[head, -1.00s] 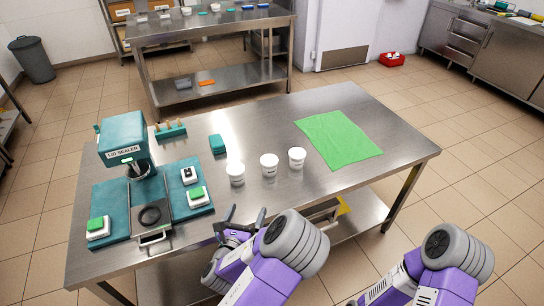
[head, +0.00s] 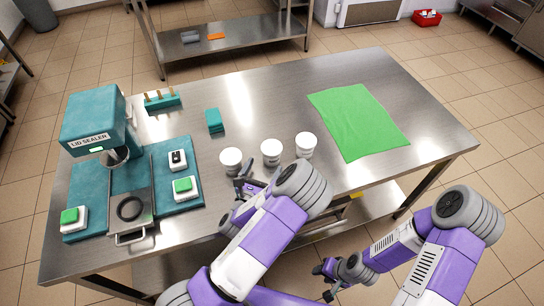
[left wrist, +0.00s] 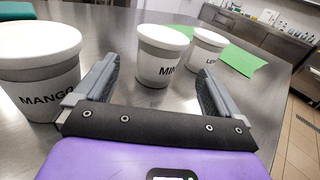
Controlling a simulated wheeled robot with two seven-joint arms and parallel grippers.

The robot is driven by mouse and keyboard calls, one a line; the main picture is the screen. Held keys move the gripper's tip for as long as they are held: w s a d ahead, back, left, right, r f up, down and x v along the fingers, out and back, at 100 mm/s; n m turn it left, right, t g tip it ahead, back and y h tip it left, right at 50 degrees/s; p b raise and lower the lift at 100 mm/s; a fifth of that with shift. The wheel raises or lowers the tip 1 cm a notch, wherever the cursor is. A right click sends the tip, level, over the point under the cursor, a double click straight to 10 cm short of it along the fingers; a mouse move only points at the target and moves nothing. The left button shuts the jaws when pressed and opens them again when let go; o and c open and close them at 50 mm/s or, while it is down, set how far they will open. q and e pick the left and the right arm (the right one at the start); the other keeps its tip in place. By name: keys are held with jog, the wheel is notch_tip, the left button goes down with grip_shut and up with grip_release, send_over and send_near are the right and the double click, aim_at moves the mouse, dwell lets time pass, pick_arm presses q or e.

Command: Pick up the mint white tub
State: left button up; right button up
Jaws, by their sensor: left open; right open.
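The mint white tub (head: 271,147) is the middle of three white lidded tubs in a row on the steel table. Its label, partly hidden, reads "MIN" in the left wrist view (left wrist: 160,62). My left gripper (head: 257,171) is open at the near side of the row, low by the table. In the left wrist view the mint tub stands upright just ahead, between the directions of the two fingers; I cannot tell whether either touches it. My right gripper (head: 330,279) is open and empty, below and in front of the table edge.
The mango tub (left wrist: 40,70) stands close beside the left finger. A tub marked "LE" (left wrist: 207,48) stands to the right. A green cloth (head: 358,118) lies right of the tubs. The lid sealer (head: 95,125) and its teal mats are on the left.

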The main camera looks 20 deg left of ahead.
aim_at(272, 152)
pick_arm(q)
jog(key=shift+w+d+r, duration=0.15)
jog(key=shift+w, duration=0.55)
jog(key=shift+w+d, duration=0.15)
jog(key=shift+w, duration=1.4)
jog(key=shift+w+d, duration=0.15)
jog(key=shift+w, duration=1.4)
jog(key=shift+c, duration=0.3)
grip_shut()
